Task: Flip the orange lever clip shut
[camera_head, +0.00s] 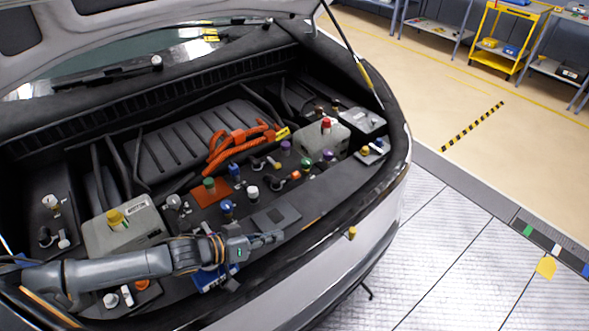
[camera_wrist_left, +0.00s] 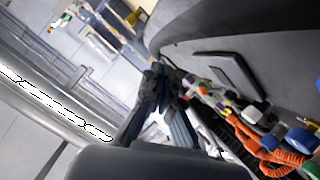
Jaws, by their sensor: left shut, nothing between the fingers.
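Several orange parts show in the engine bay, and I cannot tell which is the lever clip or how its lever stands. Thick orange cables with an orange connector (camera_head: 240,138) lie on the ribbed black cover in the head view; orange cable (camera_wrist_left: 272,158) also shows at the lower right of the left wrist view. A small orange part (camera_head: 296,174) sits among the caps right of centre. My left gripper (camera_head: 278,237) is shut and empty over the front of the bay, in front of these parts. Its dark fingers (camera_wrist_left: 163,72) show in the left wrist view. My right gripper is not in view.
A tank with a yellow cap (camera_head: 115,218) stands left, and a grey tank with a red cap (camera_head: 324,142) stands right. Several coloured caps crowd the middle. A prop rod (camera_head: 346,53) holds up the hood. Open floor (camera_head: 440,75) lies right of the car.

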